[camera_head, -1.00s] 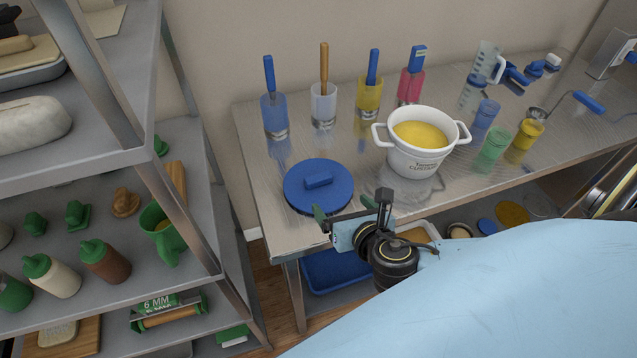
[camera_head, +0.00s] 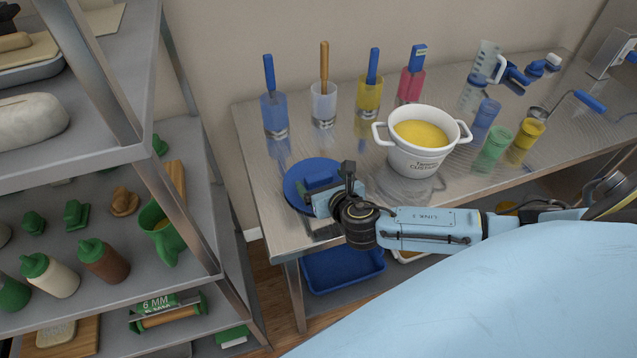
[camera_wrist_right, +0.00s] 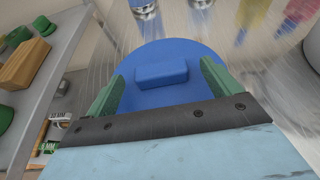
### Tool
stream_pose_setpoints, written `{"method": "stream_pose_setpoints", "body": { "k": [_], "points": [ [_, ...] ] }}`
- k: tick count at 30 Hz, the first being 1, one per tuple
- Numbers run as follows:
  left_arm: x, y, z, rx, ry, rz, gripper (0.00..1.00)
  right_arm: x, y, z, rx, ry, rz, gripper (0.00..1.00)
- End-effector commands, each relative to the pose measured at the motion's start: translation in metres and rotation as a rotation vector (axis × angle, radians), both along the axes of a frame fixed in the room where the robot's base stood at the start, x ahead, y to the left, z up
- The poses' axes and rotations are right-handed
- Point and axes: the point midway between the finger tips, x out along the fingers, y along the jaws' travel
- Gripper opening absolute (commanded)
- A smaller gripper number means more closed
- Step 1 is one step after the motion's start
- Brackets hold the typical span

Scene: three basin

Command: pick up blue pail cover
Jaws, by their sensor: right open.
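The blue pail cover (camera_head: 298,180) is a round lid with a raised block handle. It lies flat near the left front corner of the metal table, partly hidden by my right gripper in the head view. In the right wrist view the cover (camera_wrist_right: 179,97) lies ahead, its handle (camera_wrist_right: 162,73) between and a little beyond the green fingers. My right gripper (camera_wrist_right: 159,88) is open and empty, one finger on each side of the handle. In the head view the right gripper (camera_head: 322,205) is at the cover's front right edge. My left gripper is not in view.
A white pot (camera_head: 418,160) with yellow contents stands right of the cover. Several cups with utensils line the back of the metal table (camera_head: 262,235). A grey shelf rack (camera_head: 205,230) stands to the left. A blue bin (camera_head: 345,272) sits below the table.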

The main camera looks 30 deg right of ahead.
Motion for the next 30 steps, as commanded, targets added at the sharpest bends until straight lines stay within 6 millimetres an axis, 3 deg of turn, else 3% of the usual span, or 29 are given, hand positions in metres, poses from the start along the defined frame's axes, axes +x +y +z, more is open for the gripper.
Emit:
{"method": "stream_pose_setpoints", "body": {
  "k": [3,11,23,30],
  "points": [
    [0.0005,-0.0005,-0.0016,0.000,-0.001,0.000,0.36,0.0108,-0.0015,-0.0050,0.000,0.000,0.000,0.89],
    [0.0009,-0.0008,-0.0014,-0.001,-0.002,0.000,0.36,0.0130,-0.0019,-0.0058,0.001,0.001,0.001,0.89],
    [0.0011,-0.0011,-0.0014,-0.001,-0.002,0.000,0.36,0.0127,-0.0020,-0.0057,0.000,0.001,0.000,0.41],
    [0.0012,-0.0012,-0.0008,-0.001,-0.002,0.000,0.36,0.0129,-0.0021,-0.0035,0.001,0.000,0.000,0.40]
  ]
}}
